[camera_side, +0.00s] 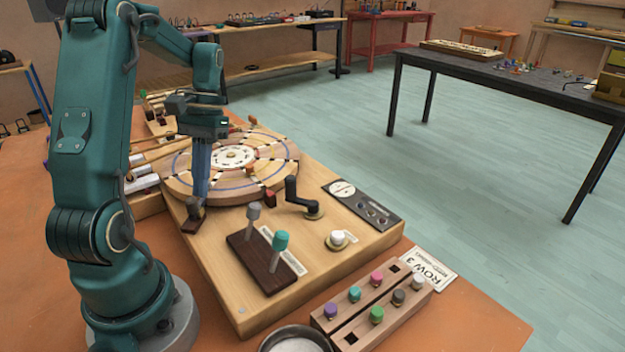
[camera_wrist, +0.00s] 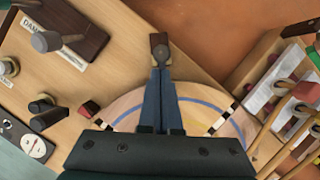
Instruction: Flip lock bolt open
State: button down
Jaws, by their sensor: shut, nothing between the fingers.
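A small dark brown block with a dark top piece, which looks like the lock bolt (camera_side: 193,214), sits on the wooden board's edge beside the round turntable (camera_side: 175,188). My gripper (camera_side: 200,193) points down with its blue fingers together and empty, its tips right at the bolt. In the wrist view the bolt (camera_wrist: 159,46) lies just beyond the fingertips (camera_wrist: 161,72). I cannot tell whether they touch it. The turntable (camera_wrist: 120,103) shows under the fingers, its far part hidden by my gripper's body.
Near the bolt stand a grey-knobbed lever (camera_side: 254,212) and a teal-knobbed lever (camera_side: 280,241) on a dark base. A black crank (camera_side: 292,190) and a white knob (camera_side: 337,238) are to the right. A wooden block with coloured pegs (camera_side: 342,333) and a metal bowl (camera_side: 262,346) lie in front.

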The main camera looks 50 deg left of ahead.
jog(key=shift+f, duration=0.15)
jog(key=shift+s+d, duration=0.9)
jog(key=v, duration=1)
dwell(0.5)
